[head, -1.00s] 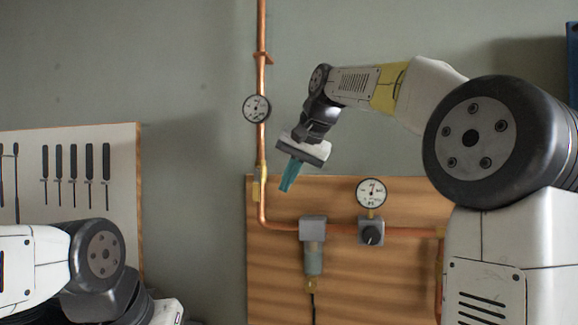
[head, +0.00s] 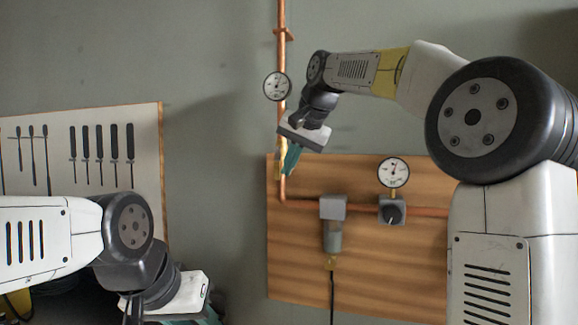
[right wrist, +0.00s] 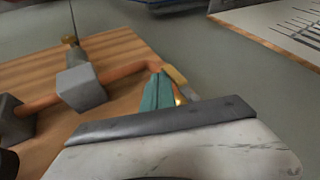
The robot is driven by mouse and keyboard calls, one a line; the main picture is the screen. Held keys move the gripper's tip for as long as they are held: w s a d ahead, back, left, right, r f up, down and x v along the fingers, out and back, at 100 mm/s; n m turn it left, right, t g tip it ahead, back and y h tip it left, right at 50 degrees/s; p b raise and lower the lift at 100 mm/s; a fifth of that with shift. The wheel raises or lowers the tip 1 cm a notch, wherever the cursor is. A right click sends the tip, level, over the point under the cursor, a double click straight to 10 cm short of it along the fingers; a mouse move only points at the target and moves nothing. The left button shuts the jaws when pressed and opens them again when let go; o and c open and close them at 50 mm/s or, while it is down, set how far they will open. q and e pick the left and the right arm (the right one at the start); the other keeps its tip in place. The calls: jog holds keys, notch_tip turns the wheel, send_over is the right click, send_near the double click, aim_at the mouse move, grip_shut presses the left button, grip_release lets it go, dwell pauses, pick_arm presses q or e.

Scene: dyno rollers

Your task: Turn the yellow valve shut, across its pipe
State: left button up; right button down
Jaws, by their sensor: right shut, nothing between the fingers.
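The yellow valve (head: 279,165) sits on the vertical stretch of copper pipe, just above its bend. Its yellow handle (right wrist: 174,76) shows in the right wrist view and lies along the pipe. My right gripper (head: 290,160) is shut and empty, its teal fingers at the valve and partly covering it in the head view. In the right wrist view the fingers (right wrist: 158,92) are close beside the handle; I cannot tell whether they touch. My left gripper (head: 207,317) shows only in part at the bottom edge of the head view, and its jaws are hidden.
A wooden board (head: 300,260) carries the horizontal pipe, a grey filter unit (head: 333,208) and a regulator (head: 392,211) with a gauge (head: 393,172). Another gauge (head: 277,86) sits on the pipe above the valve. A tool board (head: 90,140) hangs left.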

aim_at(277, 171)
jog(key=shift+w+a+f, duration=0.1)
jog(key=shift+a+f, duration=0.2)
jog(key=shift+a, duration=0.05)
dwell(0.5)
jog(key=y, duration=0.1)
jog(key=a+m+t+y, duration=0.1)
jog(key=y, duration=0.1)
jog(key=a+f+t+y, duration=0.1)
jog(key=y, duration=0.1)
jog(key=shift+w+a, duration=0.15)
jog(key=shift+w, duration=0.25)
jog(key=shift+w+a+r+t, duration=0.15)
jog(key=shift+a+t, duration=0.15)
jog(key=shift+a, duration=0.2)
jog(key=shift+w+a, duration=0.1)
jog(key=shift+a, duration=0.25)
jog(key=shift+d, duration=0.1)
dwell(1.0)
